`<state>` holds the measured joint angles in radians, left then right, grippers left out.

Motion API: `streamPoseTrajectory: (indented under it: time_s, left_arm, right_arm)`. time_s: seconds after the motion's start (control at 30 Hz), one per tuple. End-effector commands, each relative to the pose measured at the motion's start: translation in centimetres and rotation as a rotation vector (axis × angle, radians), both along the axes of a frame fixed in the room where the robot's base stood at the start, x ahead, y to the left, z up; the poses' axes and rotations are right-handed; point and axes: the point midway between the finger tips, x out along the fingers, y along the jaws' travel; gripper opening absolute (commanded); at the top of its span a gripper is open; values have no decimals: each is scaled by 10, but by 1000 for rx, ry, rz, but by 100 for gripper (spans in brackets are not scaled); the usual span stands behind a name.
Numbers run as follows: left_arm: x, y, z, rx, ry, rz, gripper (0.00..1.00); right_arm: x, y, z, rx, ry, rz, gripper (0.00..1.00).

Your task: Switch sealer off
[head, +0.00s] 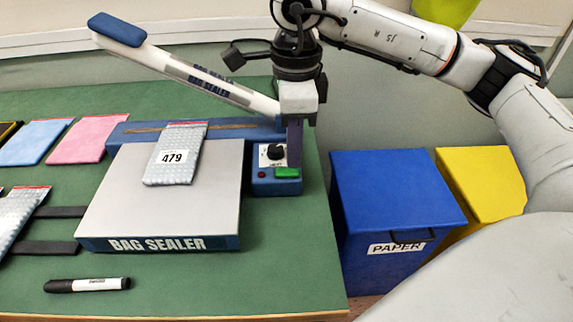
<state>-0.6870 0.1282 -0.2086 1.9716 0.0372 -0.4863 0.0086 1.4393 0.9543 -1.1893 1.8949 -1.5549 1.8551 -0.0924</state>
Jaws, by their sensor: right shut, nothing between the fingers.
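The bag sealer (105,210) stands on the green table, with its blue-handled lever (200,80) raised. Its blue control box (276,187) at the right has a black knob on a white dial (275,153), a small red lamp (262,174) and a green switch (287,173). I cannot tell whether the lamp is lit. My right gripper (295,165) is shut and empty, pointing down at the control box. Its tips are just behind or above the green switch and partly cover the dial's right side. Contact is unclear. My left gripper is out of view.
A grey pouch labelled 479 (174,168) lies on the sealer's plate. Blue (36,140) and pink (86,138) pouches, another grey pouch (17,212) and a marker (87,285) lie left. Blue PAPER (385,185) and yellow (480,170) bins stand right of the table.

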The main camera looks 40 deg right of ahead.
Motion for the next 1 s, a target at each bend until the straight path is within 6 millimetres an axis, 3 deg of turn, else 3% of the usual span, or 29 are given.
streamPoseTrajectory:
  time_s: [0.6, 1.0]
  left_arm:
    - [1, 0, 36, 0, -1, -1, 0]
    - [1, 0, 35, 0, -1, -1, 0]
  right_arm:
    - [0, 0, 52, 0, -2, 0, 0]
    - [0, 0, 52, 0, -1, 0, 0]
